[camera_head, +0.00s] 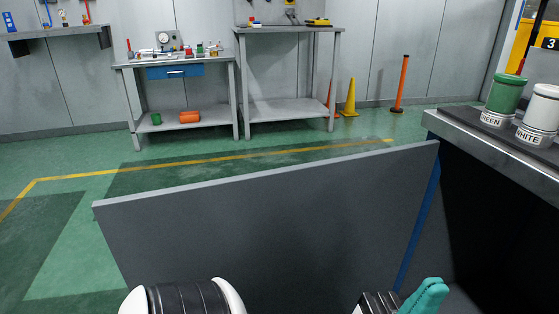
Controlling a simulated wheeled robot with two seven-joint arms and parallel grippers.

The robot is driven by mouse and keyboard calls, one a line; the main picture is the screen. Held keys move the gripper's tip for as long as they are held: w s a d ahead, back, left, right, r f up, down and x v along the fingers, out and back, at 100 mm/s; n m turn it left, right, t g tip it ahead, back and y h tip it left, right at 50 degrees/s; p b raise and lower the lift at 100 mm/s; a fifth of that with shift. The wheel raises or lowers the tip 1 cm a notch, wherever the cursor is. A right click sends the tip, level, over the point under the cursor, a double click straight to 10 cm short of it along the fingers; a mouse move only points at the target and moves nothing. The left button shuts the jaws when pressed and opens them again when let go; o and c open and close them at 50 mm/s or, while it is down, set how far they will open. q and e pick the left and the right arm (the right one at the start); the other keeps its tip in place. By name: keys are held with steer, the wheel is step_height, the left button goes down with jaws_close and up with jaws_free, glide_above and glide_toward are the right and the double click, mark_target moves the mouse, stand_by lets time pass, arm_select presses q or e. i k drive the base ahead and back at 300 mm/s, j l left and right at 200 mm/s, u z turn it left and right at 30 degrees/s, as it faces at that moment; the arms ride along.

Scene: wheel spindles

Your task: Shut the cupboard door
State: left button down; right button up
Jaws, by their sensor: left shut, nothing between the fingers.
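The cupboard door (265,215) is a dark grey panel with a light top edge. It stands wide open, reaching left from the front edge of the cupboard (480,148), which is at the right. The dark inside of the cupboard shows right of a blue upright strip. My left gripper (427,295) has teal fingertips and is at the bottom, right of centre. It is shut and empty, on the near side of the door, close to its right end and the cupboard opening. I cannot tell whether it touches the door. My right gripper is out of view.
A green canister (503,95) and a white canister (541,108) stand on the cupboard's top. Behind the door are two workbenches (190,92), yellow and orange cones (351,98) and an orange post (401,84). The green floor left of the door is clear.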

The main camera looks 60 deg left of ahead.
mark_target(312, 238)
steer(key=k+j+z, duration=0.1)
steer(key=k, duration=0.35)
steer(key=k+j+z, duration=0.15)
steer(key=k+j, duration=0.15)
steer(key=k, duration=0.2)
steer(key=k+j+z, duration=0.1)
steer(key=k, duration=0.4)
steer(key=k+j+z, duration=0.1)
steer(key=j, duration=0.3)
steer(key=k+j+z, duration=0.1)
steer(key=j, duration=0.35)
steer(key=k+j+z, duration=0.1)
steer(key=j, duration=0.3)
steer(key=k+j+z, duration=0.1)
steer(key=j, duration=0.25)
steer(key=k+j+z, duration=0.1)
steer(key=k+j, duration=0.15)
steer(key=j, duration=0.15)
steer(key=k+j+z, duration=0.1)
steer(key=j, duration=1.15)
